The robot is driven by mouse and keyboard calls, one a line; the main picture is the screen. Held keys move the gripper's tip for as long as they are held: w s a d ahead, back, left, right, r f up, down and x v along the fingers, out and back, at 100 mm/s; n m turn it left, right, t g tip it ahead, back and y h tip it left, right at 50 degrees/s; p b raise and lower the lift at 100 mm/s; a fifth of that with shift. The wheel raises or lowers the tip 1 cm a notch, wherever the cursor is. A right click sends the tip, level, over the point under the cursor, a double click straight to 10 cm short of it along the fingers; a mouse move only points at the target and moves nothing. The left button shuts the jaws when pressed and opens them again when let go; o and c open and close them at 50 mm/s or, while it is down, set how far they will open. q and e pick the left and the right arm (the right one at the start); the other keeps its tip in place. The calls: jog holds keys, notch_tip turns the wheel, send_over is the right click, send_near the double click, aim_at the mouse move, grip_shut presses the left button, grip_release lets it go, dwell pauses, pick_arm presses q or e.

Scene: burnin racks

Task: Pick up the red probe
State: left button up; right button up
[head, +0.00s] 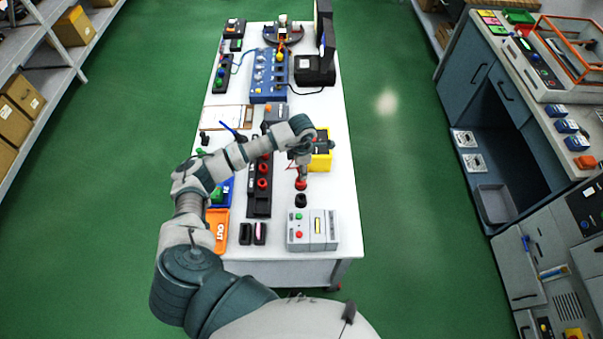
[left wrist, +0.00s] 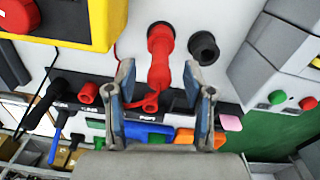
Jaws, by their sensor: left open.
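The red probe (head: 300,184) stands on the white table, just in front of the yellow meter (head: 321,150). In the left wrist view the red probe (left wrist: 160,55) lies beyond and between my fingertips, roughly centred. My left gripper (head: 304,172) is above it, pointing down and partly hiding it in the head view. In the left wrist view my left gripper (left wrist: 163,85) has its two fingers apart, with nothing visibly clamped. A black probe (left wrist: 205,48) stands beside the red one, outside the fingers. My right gripper is not in view.
A grey box (head: 313,230) with buttons stands at the table's front right. A black rack (head: 260,205) with red round parts is left of the probes. An orange OUT tray (head: 217,229) sits at the left edge. A blue unit (head: 269,75) stands farther back.

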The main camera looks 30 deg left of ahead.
pick_arm(q)
jog(key=f, duration=0.3)
jog(key=f+p, duration=0.1)
jog(key=shift+s+a+f, duration=0.1)
jog(key=shift+a+f, duration=0.05)
jog(key=shift+a, duration=0.1)
jog(key=shift+f, duration=0.6)
jog(key=shift+d, duration=0.1)
grip_shut()
